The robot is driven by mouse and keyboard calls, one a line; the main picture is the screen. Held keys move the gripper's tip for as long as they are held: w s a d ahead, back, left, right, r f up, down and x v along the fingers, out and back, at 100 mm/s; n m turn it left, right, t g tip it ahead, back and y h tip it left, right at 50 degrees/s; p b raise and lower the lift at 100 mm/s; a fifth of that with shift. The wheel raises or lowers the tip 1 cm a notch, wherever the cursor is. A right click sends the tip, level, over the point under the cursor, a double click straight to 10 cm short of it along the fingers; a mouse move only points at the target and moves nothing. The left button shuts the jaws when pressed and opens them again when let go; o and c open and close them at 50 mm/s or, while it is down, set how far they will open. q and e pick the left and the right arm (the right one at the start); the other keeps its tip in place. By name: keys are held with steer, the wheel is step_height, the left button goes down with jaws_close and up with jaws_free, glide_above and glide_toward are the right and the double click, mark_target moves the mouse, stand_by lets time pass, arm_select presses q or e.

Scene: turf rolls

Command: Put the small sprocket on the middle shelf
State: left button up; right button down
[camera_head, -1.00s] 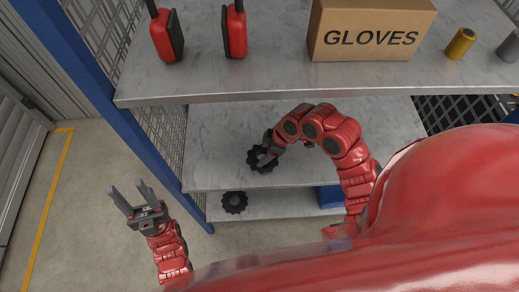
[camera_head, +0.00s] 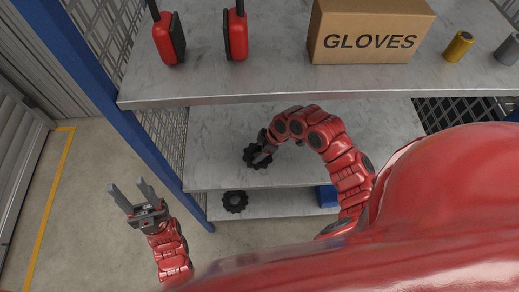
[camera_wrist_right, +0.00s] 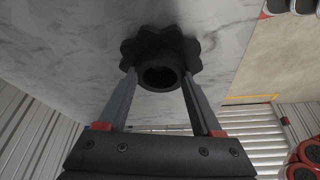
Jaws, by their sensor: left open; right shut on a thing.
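The dark sprocket (camera_head: 257,158) is at the middle shelf (camera_head: 215,150), near its left front part. My right gripper (camera_head: 264,147) is shut on it; in the right wrist view the fingers (camera_wrist_right: 159,98) hold the hub of the sprocket (camera_wrist_right: 160,58), with the pale shelf surface behind it. I cannot tell whether the sprocket touches the shelf. Another dark sprocket (camera_head: 234,201) lies on the lower shelf (camera_head: 275,205). My left gripper (camera_head: 133,195) is open and empty, left of the rack above the floor.
The upper shelf (camera_head: 270,80) holds two red-and-black devices (camera_head: 168,37) (camera_head: 235,34), a gloves box (camera_head: 368,32), a yellow can (camera_head: 458,46) and a grey can (camera_head: 507,48). A blue post (camera_head: 125,120) stands left of the shelves. A blue object (camera_head: 327,196) sits on the lower shelf.

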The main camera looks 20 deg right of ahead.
steer(key=shift+c, duration=0.2)
jaws_free()
